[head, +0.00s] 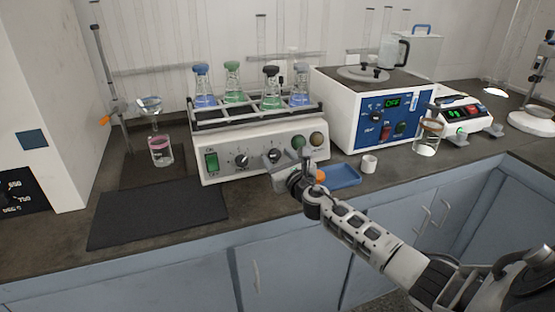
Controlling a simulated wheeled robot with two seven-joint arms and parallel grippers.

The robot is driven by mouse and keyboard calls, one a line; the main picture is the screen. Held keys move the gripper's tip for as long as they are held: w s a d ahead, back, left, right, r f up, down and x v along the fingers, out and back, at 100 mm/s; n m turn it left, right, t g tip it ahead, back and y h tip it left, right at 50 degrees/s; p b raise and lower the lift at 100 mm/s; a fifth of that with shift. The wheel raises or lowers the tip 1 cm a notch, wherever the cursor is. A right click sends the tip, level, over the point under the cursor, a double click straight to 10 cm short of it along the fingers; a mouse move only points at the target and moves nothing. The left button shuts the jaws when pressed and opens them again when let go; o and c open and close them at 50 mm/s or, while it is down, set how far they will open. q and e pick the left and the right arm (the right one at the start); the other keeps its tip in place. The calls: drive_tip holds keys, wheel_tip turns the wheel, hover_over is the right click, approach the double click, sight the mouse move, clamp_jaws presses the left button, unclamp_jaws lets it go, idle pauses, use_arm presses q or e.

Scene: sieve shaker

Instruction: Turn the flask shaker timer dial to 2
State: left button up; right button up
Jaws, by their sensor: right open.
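The flask shaker (222,172) is a cream box on the bench with a rack of stoppered flasks on top. Its front has a green-lit switch (212,161), a left dial (241,160), a right dial (275,156) and two round buttons (307,141). The dial labels are too small to read, so I cannot tell which is the timer or its setting. My right gripper (279,164) is open in front of the right dial and partly covers the panel around it. I cannot tell whether it touches the dial. My left gripper is out of view.
A blue-fronted instrument (365,125) stands right of the shaker, with a blue tray (344,176) and small white cup (369,164) in front. A black mat (160,213) and a beaker (160,151) are at left. The counter's front edge runs below my right arm.

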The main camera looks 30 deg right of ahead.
drive_tip(key=shift+w, duration=0.5)
drive_tip(key=c, duration=1)
drive_tip(key=shift+o, duration=0.2)
